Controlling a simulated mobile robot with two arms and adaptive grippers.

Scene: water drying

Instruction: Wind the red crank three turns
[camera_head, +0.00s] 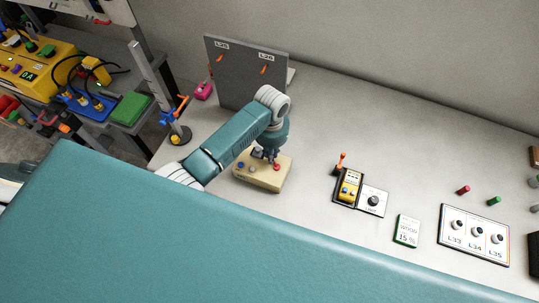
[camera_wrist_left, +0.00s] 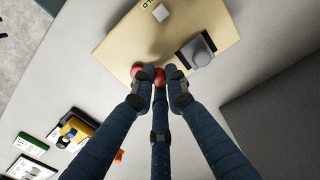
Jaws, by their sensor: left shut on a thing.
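A tan box (camera_head: 256,178) lies on the pale bench below my left arm. It has a small red part (camera_head: 277,167), which I take for the red crank's knob; in the left wrist view the red part (camera_wrist_left: 150,75) sits at the box's edge. My left gripper (camera_head: 270,158) reaches down onto the box. In the left wrist view its three dark fingers (camera_wrist_left: 160,82) close around the red part, touching it. The fingers hide part of it, and the crank's arm and angle are not clear.
A grey knob on a dark plate (camera_wrist_left: 196,52) sits beside the fingers on the box. A grey upright panel (camera_head: 235,85) stands behind my arm. A yellow device with an orange lever (camera_head: 347,187) stands to the right. The bench between is clear.

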